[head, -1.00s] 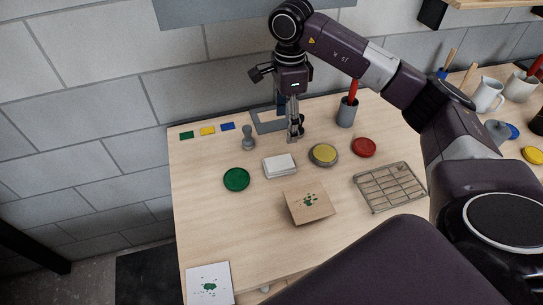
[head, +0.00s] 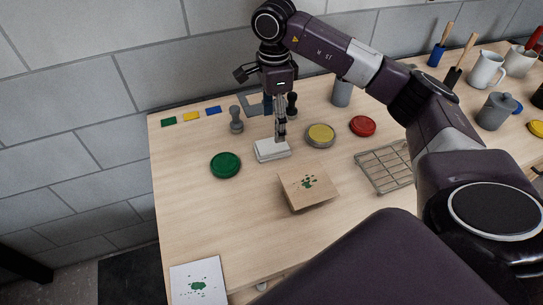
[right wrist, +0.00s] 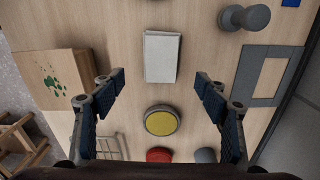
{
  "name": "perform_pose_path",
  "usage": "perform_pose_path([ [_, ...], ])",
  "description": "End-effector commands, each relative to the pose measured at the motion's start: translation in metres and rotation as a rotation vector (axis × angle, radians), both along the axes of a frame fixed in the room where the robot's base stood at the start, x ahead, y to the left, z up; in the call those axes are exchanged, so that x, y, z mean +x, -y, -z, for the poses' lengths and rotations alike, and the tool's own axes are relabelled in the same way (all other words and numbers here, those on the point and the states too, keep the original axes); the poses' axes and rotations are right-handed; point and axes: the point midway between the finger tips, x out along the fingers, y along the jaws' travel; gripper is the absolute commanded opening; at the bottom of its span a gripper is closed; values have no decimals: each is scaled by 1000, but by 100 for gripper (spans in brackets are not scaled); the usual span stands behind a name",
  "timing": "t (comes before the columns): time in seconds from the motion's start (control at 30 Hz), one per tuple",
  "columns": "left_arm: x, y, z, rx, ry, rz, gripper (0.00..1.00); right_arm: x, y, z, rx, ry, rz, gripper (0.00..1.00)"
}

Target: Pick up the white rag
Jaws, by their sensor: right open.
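The white rag (head: 272,149) is a folded, flat white block lying on the wooden table. It also shows in the right wrist view (right wrist: 161,56), at top centre, lying flat and whole. My right gripper (head: 280,138) points down just above or behind the rag's right part; in the head view its tips overlap the rag's far edge. In the right wrist view my right gripper (right wrist: 160,90) is open, with nothing between its fingers, and the rag is apart from them. My left gripper is not in view.
Close to the rag are a green disc (head: 225,165), a yellow-topped pot (head: 320,135), a grey stamp (head: 236,120) and a wooden block (head: 308,186) with green marks. A red disc (head: 362,126) and a wire rack (head: 386,168) are to the right. The table's front left is mostly clear.

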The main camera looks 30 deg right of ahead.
Motion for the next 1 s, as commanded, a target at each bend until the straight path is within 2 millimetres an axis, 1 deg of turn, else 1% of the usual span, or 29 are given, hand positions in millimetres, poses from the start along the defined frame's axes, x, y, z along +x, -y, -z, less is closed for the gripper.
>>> perform_pose_path([
  [0.03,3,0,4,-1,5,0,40,0,0,6,0,0,0,67],
  [0.07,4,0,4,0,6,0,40,0,0,7,0,-1,0,67],
  [0.17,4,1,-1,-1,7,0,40,0,0,14,1,-3,0,67],
  [0.37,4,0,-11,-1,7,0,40,0,-2,35,1,-5,-1,67],
  [0.5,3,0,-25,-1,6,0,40,0,-5,55,0,-6,0,67],
  [0.63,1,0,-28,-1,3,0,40,2,-5,73,1,-3,1,67],
  [0.73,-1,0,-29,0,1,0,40,2,-5,80,2,-2,-1,67],
  [0.93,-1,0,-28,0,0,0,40,2,-5,82,1,0,-1,67],
  [0.97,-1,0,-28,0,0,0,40,2,-5,82,1,0,-1,66],
  [1.0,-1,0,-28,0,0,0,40,2,-5,82,1,0,-1,62],
])
